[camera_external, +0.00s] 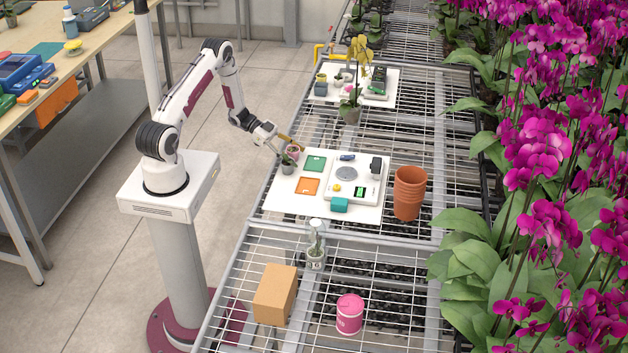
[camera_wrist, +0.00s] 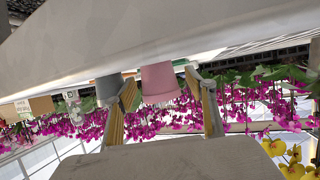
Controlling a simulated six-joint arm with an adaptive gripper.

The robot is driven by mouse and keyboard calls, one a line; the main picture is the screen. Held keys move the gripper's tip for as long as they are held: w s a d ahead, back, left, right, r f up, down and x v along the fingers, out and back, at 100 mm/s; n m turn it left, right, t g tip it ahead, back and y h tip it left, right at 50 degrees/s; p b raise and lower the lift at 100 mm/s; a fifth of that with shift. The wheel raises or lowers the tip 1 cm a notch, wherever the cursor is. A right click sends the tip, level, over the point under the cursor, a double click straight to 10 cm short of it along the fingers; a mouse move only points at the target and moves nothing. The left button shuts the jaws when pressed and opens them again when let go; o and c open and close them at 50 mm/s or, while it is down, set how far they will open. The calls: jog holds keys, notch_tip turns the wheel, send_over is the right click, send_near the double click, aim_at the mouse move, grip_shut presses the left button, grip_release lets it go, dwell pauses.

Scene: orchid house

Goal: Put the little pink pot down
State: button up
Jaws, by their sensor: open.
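The little pink pot (camera_external: 293,151) stands at the back left corner of the white board (camera_external: 350,213). In the wrist view, which is upside down, the pink pot (camera_wrist: 160,83) appears against the board's pale surface (camera_wrist: 110,35). My gripper (camera_external: 283,145) is at the board's left edge, low beside the pot. In the wrist view its yellow-padded fingers (camera_wrist: 165,98) are spread, one on each side of the pink pot, with a visible gap on the right.
A green square (camera_external: 315,164), an orange square (camera_external: 307,186), a white scale (camera_external: 355,182) and a teal block (camera_external: 340,205) are on the board. Stacked terracotta pots (camera_external: 409,192) stand to its right. A yellow orchid (camera_external: 356,70) stands behind. A box (camera_external: 275,293) is in front.

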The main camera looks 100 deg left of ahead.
aim_at(293, 151)
dwell(0.4)
jog(key=c, duration=1.3)
jog(key=shift+r, duration=0.1)
jog(key=shift+r, duration=4.95)
